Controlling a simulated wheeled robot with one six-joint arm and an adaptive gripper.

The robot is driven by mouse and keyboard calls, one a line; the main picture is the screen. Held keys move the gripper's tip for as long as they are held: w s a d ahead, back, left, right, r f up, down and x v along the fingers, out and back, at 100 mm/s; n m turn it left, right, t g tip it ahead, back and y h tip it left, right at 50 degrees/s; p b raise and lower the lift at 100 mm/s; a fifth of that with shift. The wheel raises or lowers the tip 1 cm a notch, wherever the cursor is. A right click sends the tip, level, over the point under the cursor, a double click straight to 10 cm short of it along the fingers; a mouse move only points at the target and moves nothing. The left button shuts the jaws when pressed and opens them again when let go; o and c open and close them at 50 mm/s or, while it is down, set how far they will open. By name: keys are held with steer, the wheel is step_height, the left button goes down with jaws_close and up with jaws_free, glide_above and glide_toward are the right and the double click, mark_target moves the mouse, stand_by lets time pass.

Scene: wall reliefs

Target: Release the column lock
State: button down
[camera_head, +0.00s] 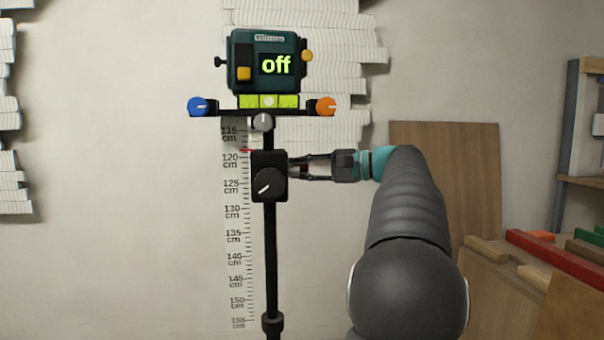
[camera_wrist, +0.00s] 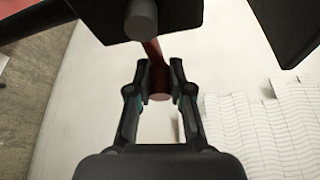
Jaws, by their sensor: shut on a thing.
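A black block (camera_head: 258,160) sits on the upright black column (camera_head: 271,250), with a round dark knob (camera_head: 269,184) on its front bearing a white line that slants from lower left to upper right. A dark red lever (camera_wrist: 157,77) runs out from the block's side in the wrist view. My gripper (camera_head: 293,167) is at the block's right side; it also shows in the wrist view (camera_wrist: 160,84), with its fingers shut on the red lever. In the head view the lever is mostly hidden by the fingers. No label shows which part is the column lock.
A green device (camera_head: 262,88) reading "off" tops the column, above a crossbar with a blue knob (camera_head: 198,107) and an orange knob (camera_head: 326,106). A wall scale (camera_head: 235,210) stands behind; a red pointer (camera_head: 247,150) is just above 120 cm. Boards (camera_head: 455,180) lean at right.

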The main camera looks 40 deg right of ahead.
stand_by(0.4)
steer(key=c, duration=1.1)
jaws_free()
steer(key=shift+o, duration=0.2)
steer(key=v, duration=1.2)
steer(key=shift+r, duration=0.1)
